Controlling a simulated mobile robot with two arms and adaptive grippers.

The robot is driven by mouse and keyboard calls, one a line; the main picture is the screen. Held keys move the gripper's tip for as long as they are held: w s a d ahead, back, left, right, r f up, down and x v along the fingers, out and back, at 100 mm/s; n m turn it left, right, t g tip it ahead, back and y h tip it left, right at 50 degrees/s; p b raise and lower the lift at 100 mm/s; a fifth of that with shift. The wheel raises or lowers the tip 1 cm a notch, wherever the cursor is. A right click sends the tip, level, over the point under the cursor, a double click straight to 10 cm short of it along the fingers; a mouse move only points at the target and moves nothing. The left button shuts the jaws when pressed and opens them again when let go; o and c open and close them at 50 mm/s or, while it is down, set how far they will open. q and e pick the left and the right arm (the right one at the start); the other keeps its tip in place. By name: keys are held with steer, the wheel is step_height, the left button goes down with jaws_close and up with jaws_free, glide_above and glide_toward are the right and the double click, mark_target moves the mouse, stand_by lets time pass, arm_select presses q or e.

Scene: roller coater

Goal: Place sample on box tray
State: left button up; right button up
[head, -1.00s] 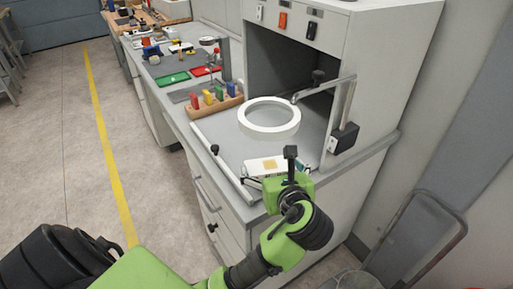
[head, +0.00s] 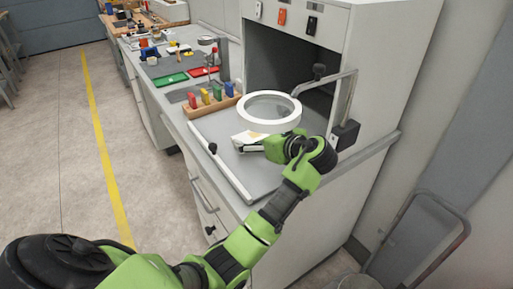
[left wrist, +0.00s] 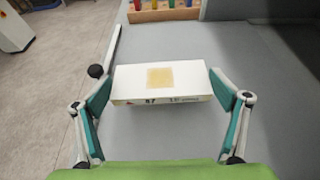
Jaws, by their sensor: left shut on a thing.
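The sample, a white block with a tan square on top, shows in the head view (head: 246,136) over the grey coater deck (head: 208,127). In the left wrist view the sample (left wrist: 125,82) lies between the teal finger pads, with dark print on its near side. My left gripper (left wrist: 161,86) is shut on its two short ends. In the head view the left gripper (head: 262,147) is in front of the white ring (head: 268,121), partly hidden by its own wrist. Whether the sample touches the deck is unclear. I cannot pick out a box tray with certainty. My right gripper is out of view.
A wooden rack with coloured blocks (head: 212,103) stands left of the ring. A white rail with a black knob (head: 228,171) borders the deck's left side. A bent metal arm (head: 347,95) and the coater housing (head: 390,60) stand at right. Green and red trays lie farther back.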

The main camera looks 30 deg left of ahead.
mark_target(258, 155)
arm_select(q)
steer(key=shift+f, duration=2.3)
steer(key=o, duration=1)
steer(key=shift+f, duration=0.1)
steer(key=shift+d, duration=0.15)
steer(key=v, duration=1.2)
steer(key=shift+s, duration=0.1)
